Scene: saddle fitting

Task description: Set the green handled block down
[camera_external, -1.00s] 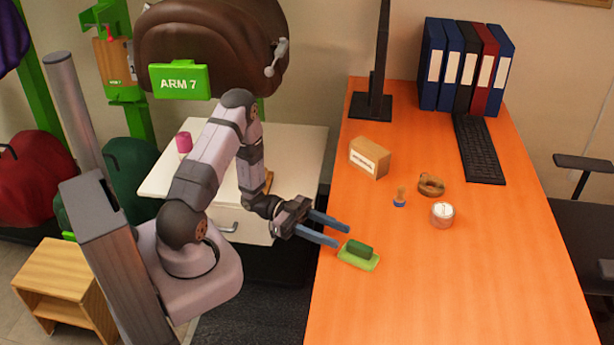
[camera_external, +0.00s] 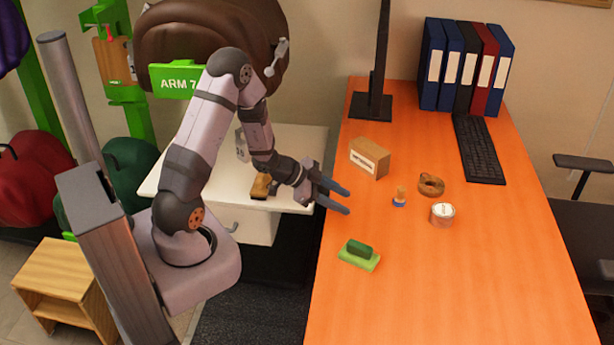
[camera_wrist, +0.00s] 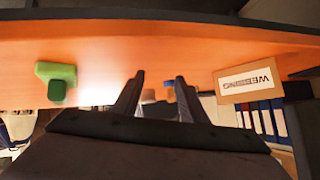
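The green handled block (camera_external: 360,255) sits on the orange desk near its left edge, a light green base with a darker green handle on top. It also shows in the wrist view (camera_wrist: 57,82) at the left. My gripper (camera_external: 343,198) is above the desk's left edge, behind the block and clear of it. Its two fingers are apart with nothing between them. The wrist view also shows the spread fingers (camera_wrist: 155,95), with a small blue and tan item visible beyond them.
A monitor, keyboard (camera_external: 479,148) and binders are at the back. The desk's front is clear.

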